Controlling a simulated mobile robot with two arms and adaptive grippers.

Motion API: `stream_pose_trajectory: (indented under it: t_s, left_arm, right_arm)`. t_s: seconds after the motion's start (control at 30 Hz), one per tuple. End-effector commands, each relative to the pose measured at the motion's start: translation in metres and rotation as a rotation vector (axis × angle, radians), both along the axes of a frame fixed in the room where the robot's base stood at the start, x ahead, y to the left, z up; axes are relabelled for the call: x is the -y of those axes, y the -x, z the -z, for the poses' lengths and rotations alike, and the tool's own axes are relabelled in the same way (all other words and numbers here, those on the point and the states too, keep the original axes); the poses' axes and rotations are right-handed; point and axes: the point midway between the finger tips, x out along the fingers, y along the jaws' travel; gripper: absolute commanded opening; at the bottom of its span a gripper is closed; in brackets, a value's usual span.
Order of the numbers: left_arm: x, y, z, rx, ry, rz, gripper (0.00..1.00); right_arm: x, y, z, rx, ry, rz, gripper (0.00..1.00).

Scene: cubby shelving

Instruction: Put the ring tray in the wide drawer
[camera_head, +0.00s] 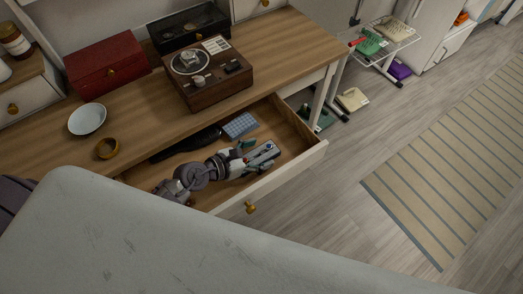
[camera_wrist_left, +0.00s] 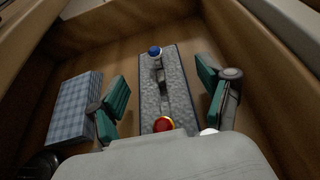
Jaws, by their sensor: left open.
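The ring tray (camera_head: 264,152) is a grey, narrow rectangular pad with a dark rim. It appears to lie flat on the floor of the open wide drawer (camera_head: 307,146), towards its right end. The left wrist view shows the tray (camera_wrist_left: 183,83) with a blue-topped ring at its far end and a red-and-gold one at its near end. My left gripper (camera_head: 247,157) reaches down into the drawer. Its green-padded fingers are open, one on each side of the tray, with gaps between pads and tray. The tray's near end is hidden by the gripper body. My right gripper is not in view.
A blue checked item (camera_head: 240,125) and a long black object (camera_head: 190,143) lie in the drawer behind the tray.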

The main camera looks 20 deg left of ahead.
Motion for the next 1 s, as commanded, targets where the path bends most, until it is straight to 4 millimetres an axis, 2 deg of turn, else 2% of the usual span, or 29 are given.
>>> stream_pose_trajectory:
  t_s: [0.1, 0.3, 0.5, 1.0]
  left_arm:
    - [-0.015, 0.019, -0.011, -0.003, -0.004, 0.003, 0.79]
    - [-0.040, 0.052, -0.026, -0.003, -0.004, 0.003, 0.79]
    - [-0.056, 0.073, -0.037, -0.001, -0.002, 0.001, 0.79]
    - [-0.061, 0.079, -0.042, 0.001, 0.001, 0.000, 0.79]
  right_arm:
    - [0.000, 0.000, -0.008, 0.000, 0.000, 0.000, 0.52]
    - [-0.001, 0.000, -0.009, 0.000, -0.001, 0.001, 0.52]
    - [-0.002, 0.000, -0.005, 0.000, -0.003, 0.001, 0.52]
    - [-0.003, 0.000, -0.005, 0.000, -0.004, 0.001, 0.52]
